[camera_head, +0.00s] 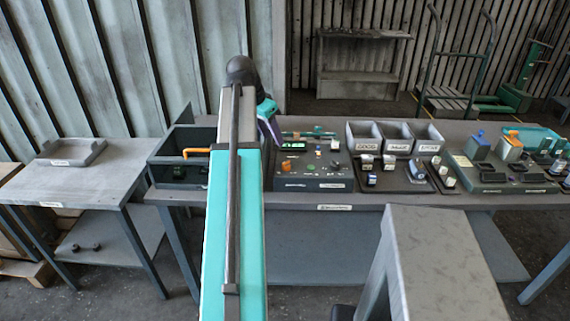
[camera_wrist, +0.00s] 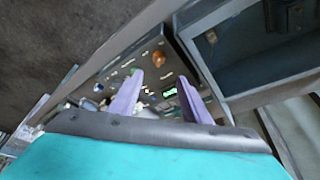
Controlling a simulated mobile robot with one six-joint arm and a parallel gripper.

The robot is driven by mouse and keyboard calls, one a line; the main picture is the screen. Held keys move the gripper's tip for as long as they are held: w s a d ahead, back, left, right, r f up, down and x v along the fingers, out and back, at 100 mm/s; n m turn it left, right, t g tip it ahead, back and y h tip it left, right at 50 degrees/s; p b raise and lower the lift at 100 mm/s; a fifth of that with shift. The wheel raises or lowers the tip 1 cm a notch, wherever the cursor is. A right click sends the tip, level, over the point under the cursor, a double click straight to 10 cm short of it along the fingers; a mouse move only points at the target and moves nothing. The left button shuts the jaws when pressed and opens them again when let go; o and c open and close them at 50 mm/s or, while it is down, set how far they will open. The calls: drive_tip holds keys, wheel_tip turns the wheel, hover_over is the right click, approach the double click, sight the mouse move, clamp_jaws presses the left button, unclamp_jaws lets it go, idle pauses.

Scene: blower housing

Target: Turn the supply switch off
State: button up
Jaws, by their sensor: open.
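A dark control panel (camera_head: 320,184) lies on the long bench, with a green-lit display (camera_head: 293,145), several small knobs and an orange knob (camera_head: 286,166). I cannot tell which control is the supply switch, as the labels are too small. In the wrist view the panel shows tilted beyond the fingers, with the green display (camera_wrist: 169,92) and an orange knob (camera_wrist: 158,57). My gripper (camera_wrist: 160,82) is open, its two purple fingers apart and nothing seen between them. In the head view my gripper (camera_head: 268,115) is over the panel's left back part; my arm hides the panel's left side.
A dark open bin (camera_head: 178,172) with an orange-handled thing stands left of the panel. Three grey labelled bins (camera_head: 395,140) and small fixtures stand to its right. A side table (camera_head: 75,182) with a tray is at far left. A grey block-topped stand (camera_head: 440,260) is in front.

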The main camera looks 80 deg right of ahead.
sight(286, 162)
drive_tip(key=shift+s, duration=0.2)
drive_tip(key=shift+p+x, duration=1.65)
drive_tip(key=shift+x, duration=5.3)
